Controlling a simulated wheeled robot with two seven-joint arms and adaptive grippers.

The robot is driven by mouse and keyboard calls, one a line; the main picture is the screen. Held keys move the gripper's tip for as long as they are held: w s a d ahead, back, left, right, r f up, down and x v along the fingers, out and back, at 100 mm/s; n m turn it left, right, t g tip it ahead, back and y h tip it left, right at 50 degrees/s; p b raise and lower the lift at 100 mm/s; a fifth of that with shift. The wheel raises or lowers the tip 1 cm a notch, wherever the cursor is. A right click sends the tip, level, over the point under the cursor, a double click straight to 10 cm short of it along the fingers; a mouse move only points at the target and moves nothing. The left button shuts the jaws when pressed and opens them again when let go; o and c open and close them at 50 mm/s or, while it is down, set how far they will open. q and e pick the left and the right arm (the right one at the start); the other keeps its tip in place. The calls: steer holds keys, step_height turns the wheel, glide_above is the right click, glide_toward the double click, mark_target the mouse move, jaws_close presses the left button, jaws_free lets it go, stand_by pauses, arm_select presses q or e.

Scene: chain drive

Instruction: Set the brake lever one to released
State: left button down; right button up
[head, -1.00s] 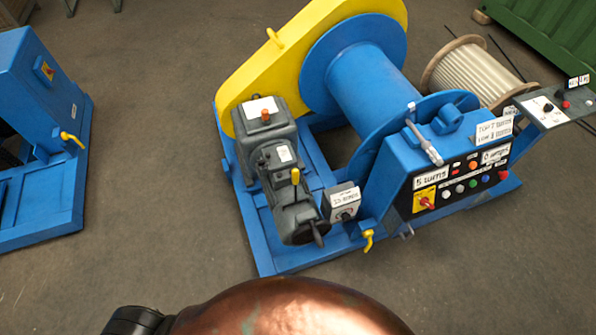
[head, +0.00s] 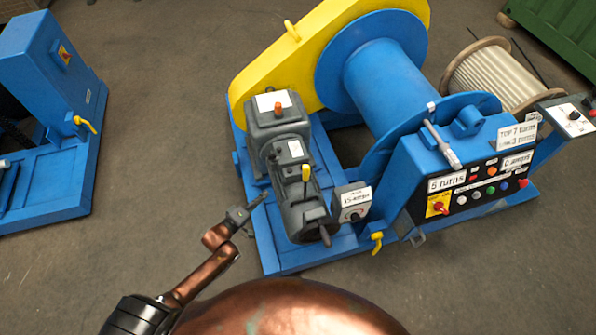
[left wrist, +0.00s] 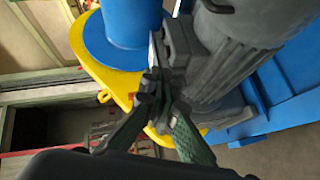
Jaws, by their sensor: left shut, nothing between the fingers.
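A grey motor unit (head: 285,165) sits on the blue winch frame. A longer lever with a light grey grip (head: 441,146) leans beside the drum. I cannot read which is brake lever one. My left gripper (head: 258,201) is shut and empty, left of the motor's near end and apart from these levers in the head view. In the left wrist view its fingers (left wrist: 157,88) meet in front of the grey machinery. My right gripper is not in view.
The blue control cabinet (head: 400,185) with buttons and a red-yellow switch (head: 438,205) stands right of the motor. A yellow valve handle (head: 377,240) sticks out at the frame's near edge. Another blue machine (head: 45,75) is at left. Bare floor (head: 165,130) lies between.

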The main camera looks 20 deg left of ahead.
arm_select(q)
steer(key=w+d+r+n+h, duration=0.1)
steer(key=d+r, duration=0.1)
steer(key=r, duration=0.3)
steer(key=w+d+r+n+t+h, duration=0.1)
steer(key=d+r+h, duration=0.1)
steer(key=r, duration=0.4)
steer(key=shift+w+d+r+t, duration=0.3)
steer(key=shift+d, duration=0.05)
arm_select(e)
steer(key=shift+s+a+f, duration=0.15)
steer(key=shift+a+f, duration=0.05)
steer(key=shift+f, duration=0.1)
arm_select(q)
steer(key=shift+w, duration=0.1)
